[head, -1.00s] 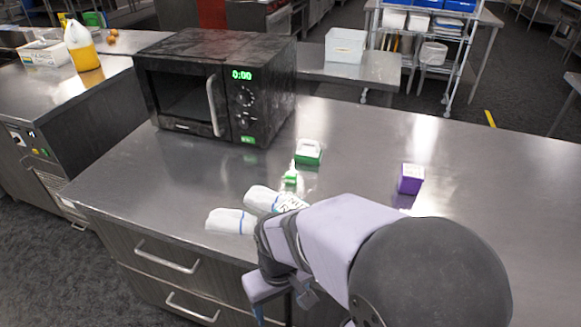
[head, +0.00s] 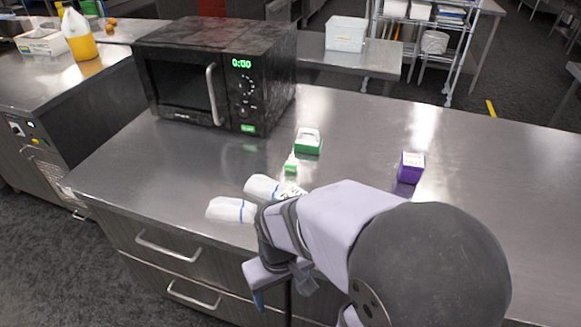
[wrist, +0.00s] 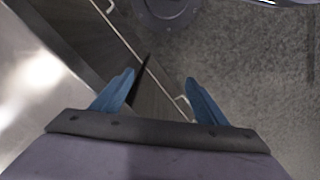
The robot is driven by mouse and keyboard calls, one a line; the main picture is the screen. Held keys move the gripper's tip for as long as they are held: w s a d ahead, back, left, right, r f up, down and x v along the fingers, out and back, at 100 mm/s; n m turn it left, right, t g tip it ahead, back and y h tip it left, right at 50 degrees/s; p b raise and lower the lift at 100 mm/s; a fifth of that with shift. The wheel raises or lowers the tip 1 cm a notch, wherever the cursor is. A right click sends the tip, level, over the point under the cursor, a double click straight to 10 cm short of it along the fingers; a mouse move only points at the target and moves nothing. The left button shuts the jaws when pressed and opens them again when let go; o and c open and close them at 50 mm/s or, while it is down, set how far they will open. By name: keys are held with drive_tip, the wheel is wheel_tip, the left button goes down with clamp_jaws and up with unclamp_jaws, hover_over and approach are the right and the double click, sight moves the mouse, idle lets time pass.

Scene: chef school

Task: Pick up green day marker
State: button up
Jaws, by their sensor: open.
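The other is a larger green block with a white top (head: 308,142), a little farther back. Neither shows in the wrist view.
A purple block (head: 411,167) stands to the right. A black microwave (head: 180,90) stands behind at left. The counter's right side is clear. Drawer handles (head: 168,247) stick out below.

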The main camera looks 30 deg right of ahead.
drive_tip(key=c, duration=0.5)
